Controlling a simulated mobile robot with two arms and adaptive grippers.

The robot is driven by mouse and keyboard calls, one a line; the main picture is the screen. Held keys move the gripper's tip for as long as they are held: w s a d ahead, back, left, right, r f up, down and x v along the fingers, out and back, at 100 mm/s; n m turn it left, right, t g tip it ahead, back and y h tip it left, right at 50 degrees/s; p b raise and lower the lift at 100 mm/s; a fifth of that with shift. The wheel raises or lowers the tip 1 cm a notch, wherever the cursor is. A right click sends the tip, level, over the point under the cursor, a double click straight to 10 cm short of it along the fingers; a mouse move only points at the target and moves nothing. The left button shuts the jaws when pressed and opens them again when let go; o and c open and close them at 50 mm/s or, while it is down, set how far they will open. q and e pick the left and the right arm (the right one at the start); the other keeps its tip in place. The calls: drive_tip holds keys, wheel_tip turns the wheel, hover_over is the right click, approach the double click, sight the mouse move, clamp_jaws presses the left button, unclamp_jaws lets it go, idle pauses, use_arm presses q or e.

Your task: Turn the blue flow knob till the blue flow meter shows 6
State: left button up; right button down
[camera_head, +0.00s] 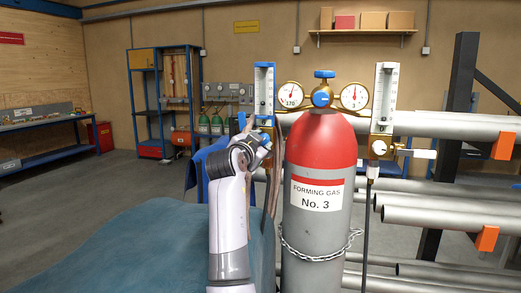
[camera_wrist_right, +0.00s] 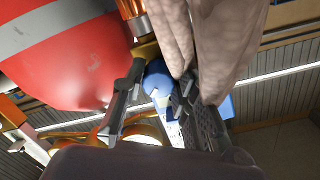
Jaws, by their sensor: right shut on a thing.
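The blue flow meter (camera_head: 264,88) is an upright clear tube with a blue frame, left of the red-topped gas cylinder. Its scale and float are too small to read. My left gripper is not in view.
The cylinder (camera_head: 317,225) stands close right of my arm, with two round gauges (camera_head: 291,95) and (camera_head: 354,96) and a blue top valve (camera_head: 324,74). A white flow meter (camera_head: 385,90) with a white knob (camera_head: 379,146) is on the right. Pipes (camera_head: 440,218) fill the far right.

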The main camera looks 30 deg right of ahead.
drive_tip(key=shift+r, duration=0.1)
idle(0.3)
drive_tip(key=c, duration=1.3)
unclamp_jaws()
